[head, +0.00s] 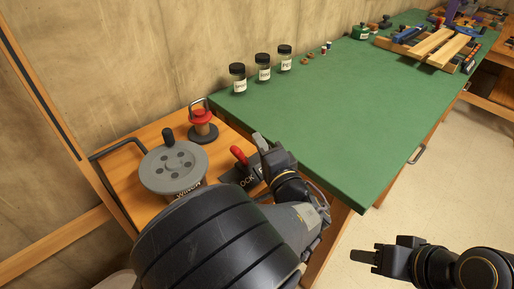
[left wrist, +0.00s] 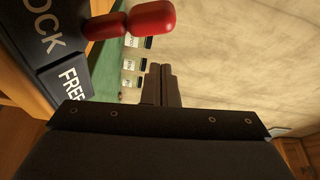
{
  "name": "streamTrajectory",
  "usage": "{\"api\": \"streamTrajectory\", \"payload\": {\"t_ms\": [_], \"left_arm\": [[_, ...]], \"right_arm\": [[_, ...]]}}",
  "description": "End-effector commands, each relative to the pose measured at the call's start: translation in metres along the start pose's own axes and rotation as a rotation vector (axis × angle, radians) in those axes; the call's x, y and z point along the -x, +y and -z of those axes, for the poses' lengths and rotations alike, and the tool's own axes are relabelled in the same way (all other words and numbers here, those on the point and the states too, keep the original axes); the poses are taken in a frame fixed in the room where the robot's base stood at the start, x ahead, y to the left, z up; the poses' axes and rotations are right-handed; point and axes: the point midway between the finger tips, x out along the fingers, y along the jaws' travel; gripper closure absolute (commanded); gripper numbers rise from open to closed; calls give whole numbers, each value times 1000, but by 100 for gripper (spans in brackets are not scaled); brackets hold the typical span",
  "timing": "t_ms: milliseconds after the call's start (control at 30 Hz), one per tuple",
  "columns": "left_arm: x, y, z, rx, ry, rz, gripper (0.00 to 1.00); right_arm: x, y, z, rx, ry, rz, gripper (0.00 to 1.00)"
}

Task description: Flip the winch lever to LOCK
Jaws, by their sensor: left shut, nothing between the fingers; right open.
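The winch (head: 172,166) has a round grey top with several dark holes and stands on the wooden bench at left. Beside it, a dark plate (head: 243,183) carries the word LOCK; the left wrist view also shows FREE on a label (left wrist: 72,85). The red winch lever (head: 238,154) sticks up from the plate; its red knob (left wrist: 152,17) is at the top of the left wrist view. I cannot tell which word it leans to. My left gripper (head: 261,142) is shut and empty, just right of the lever. My right gripper (head: 364,255) is open over the floor.
A red-topped shackle piece (head: 201,122) stands behind the winch. Several black-lidded jars (head: 263,67) line the back of the green table (head: 330,120). A wooden clamp rig (head: 440,48) is at the far end. The table's near middle is clear.

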Motion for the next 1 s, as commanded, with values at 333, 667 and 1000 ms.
{"api": "streamTrajectory", "payload": {"t_ms": [333, 667, 1000], "left_arm": [[55, -1, 15, 0, 2, 2, 100], [95, 2, 15, 0, -2, 1, 100], [97, 2, 14, 0, -4, 1, 100]], "right_arm": [[-1, 0, 0, 0, 0, 0, 56], [-1, 1, -1, 0, 0, 0, 56], [-1, 1, -1, 0, 0, 0, 56]]}}
